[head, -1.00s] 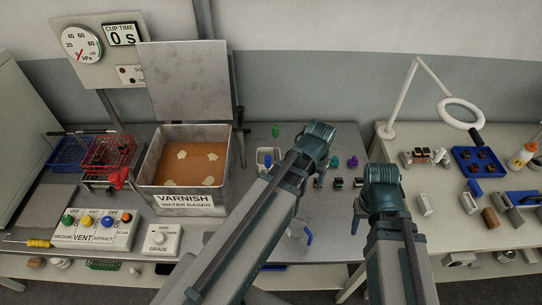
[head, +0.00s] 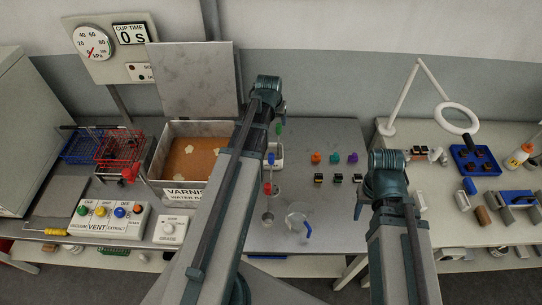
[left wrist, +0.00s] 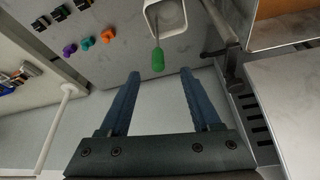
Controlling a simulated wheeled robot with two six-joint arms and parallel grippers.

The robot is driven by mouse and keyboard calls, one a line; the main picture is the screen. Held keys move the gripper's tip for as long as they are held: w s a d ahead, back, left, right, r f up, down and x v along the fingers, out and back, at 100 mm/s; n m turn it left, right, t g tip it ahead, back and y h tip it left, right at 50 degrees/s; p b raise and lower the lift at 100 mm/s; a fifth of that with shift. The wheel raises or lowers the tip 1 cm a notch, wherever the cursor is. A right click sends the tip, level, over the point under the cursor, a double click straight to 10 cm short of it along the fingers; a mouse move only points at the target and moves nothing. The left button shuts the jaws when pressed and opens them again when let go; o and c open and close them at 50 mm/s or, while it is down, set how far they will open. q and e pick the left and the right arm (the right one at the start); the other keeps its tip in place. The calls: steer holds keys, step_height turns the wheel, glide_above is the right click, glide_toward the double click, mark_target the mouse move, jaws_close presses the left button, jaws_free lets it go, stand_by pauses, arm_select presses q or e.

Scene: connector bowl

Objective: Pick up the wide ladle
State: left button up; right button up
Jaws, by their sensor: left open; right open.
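A green handle (head: 279,126) sticks up from a pale square container (head: 279,163) in the head view. The left wrist view shows this green handle (left wrist: 157,60) leaning out of the white-rimmed container (left wrist: 182,17). Blue (head: 271,158) and red (head: 268,188) handles and a small metal cup (head: 268,217) show just right of my left arm. I cannot tell which piece is the wide ladle. My left gripper (left wrist: 160,74) is open and empty, with the green handle beyond and between its fingertips. My right gripper (head: 363,188) is open, low at the bench's right end.
The varnish tank (head: 170,176) stands left of my left arm, its lid (head: 193,75) raised. A clear jug (head: 297,216) stands on the near bench. Coloured pieces (head: 334,157) sit toward the right. A magnifier lamp (head: 410,90) stands on the right table.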

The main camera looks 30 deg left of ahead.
mark_target(277, 130)
arm_select(q)
steer(key=b+x, duration=0.7)
steer(key=x, duration=0.1)
steer(key=shift+f, duration=0.1)
steer(key=shift+w+r+b+x, duration=0.1)
steer(key=shift+w+b+x, duration=0.1)
steer(key=shift+b+x, duration=0.65)
steer(key=shift+w+r+b+x, duration=0.1)
steer(key=shift+w+b+x, duration=0.05)
steer(key=shift+b+x, duration=0.7)
steer(key=shift+w+b+x, duration=0.2)
steer(key=shift+b+x, duration=0.45)
steer(key=shift+x, duration=0.35)
steer(key=shift+d+r, duration=0.1)
jaws_close()
